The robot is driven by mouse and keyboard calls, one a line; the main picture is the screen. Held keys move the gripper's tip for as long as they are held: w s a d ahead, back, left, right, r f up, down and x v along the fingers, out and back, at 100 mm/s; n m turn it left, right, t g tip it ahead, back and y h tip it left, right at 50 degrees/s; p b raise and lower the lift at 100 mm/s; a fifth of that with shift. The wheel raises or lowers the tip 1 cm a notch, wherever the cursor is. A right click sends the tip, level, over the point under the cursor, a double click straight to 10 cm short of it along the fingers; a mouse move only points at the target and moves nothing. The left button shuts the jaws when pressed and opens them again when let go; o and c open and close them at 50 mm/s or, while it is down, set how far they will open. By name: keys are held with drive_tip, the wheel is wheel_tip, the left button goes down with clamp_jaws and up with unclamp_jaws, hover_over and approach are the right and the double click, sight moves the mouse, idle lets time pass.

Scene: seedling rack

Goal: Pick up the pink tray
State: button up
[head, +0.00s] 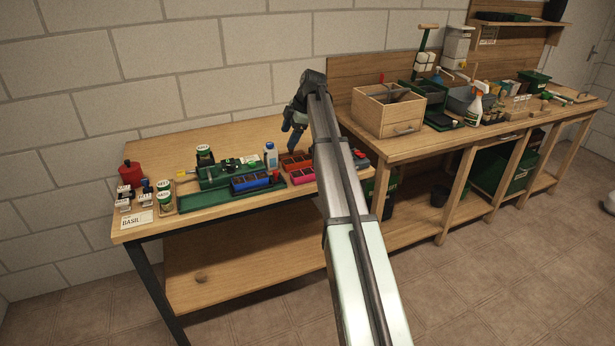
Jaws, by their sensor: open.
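The pink tray (303,177) is a small tray with dark compartments on the left wooden bench, just left of my arm. My arm may hide its right end. My gripper (291,146) is open and points down over the bench, above and behind the pink tray in the picture and apart from it. Its fingertips are small and dark in this view. I see nothing between them.
An orange-red tray (296,161) lies right behind the pink one. A blue tray (251,183) sits to the left by a green mat (205,201). A white bottle (270,155) stands close to my gripper. A wooden box (387,112) stands on the right bench.

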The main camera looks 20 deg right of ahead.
sight(309, 171)
drive_tip(key=s+d+f+n+g+h, duration=0.1)
drive_tip(key=s+d+f+g+h, duration=0.1)
drive_tip(key=s+d+g+h, duration=0.3)
drive_tip(key=shift+t+y, duration=0.7)
drive_tip(key=shift+t, duration=0.2)
drive_tip(key=f, duration=0.4)
drive_tip(key=w+f, duration=0.1)
drive_tip(key=f, duration=0.8)
drive_tip(key=shift+w+d+f, duration=0.1)
drive_tip(key=shift+w+d, duration=0.15)
drive_tip(key=shift+w, duration=0.05)
drive_tip(key=c, duration=1.1)
